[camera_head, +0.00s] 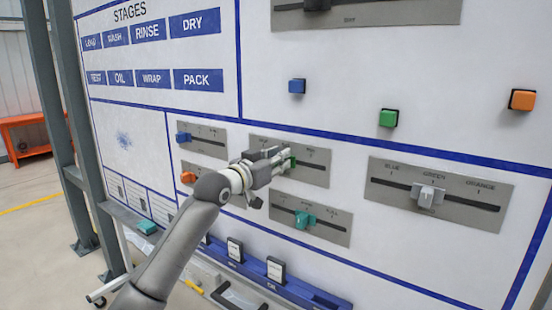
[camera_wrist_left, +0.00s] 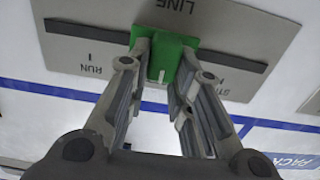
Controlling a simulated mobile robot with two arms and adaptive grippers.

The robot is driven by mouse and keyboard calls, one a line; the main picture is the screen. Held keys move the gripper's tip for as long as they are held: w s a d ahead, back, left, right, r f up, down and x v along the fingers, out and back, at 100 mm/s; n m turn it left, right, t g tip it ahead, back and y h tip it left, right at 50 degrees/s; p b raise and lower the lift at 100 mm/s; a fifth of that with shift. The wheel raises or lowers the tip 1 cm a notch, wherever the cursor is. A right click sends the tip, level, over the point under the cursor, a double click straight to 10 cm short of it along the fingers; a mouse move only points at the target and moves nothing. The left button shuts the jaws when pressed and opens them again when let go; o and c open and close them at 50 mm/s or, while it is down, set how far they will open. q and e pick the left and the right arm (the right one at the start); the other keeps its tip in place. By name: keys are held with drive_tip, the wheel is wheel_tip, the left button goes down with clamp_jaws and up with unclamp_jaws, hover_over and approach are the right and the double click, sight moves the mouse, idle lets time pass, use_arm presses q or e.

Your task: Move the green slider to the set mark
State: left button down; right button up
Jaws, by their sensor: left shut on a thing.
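The green slider (camera_wrist_left: 172,42) sits in the dark slot of a grey plate (camera_wrist_left: 240,48) on the wall board. My left gripper (camera_wrist_left: 164,58) is shut on the slider, one finger on each side of it. A white line shows on the slider. The plate's RUN label with a tick is left of the slider in the wrist view. Another label at right is partly hidden by a finger. In the head view my left gripper (camera_head: 283,162) covers much of the plate (camera_head: 316,172), and only a bit of green (camera_head: 292,161) shows. My right gripper is out of view.
Nearby plates carry a blue slider (camera_head: 184,138), an orange slider (camera_head: 188,177), a teal slider (camera_head: 304,219) and a grey slider (camera_head: 427,196). Blue (camera_head: 297,86), green (camera_head: 389,118) and orange (camera_head: 522,99) buttons stand out above. A blue rack (camera_head: 300,292) is below.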

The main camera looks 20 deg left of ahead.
use_arm(q)
drive_tip(key=shift+w+a, duration=0.1)
drive_tip(key=shift+a, duration=0.15)
drive_tip(key=c, duration=1.5)
unclamp_jaws()
drive_tip(key=shift+c, duration=0.2)
drive_tip(key=shift+o, duration=1.3)
drive_tip(key=shift+d, duration=0.2)
drive_tip(key=v, duration=1.2)
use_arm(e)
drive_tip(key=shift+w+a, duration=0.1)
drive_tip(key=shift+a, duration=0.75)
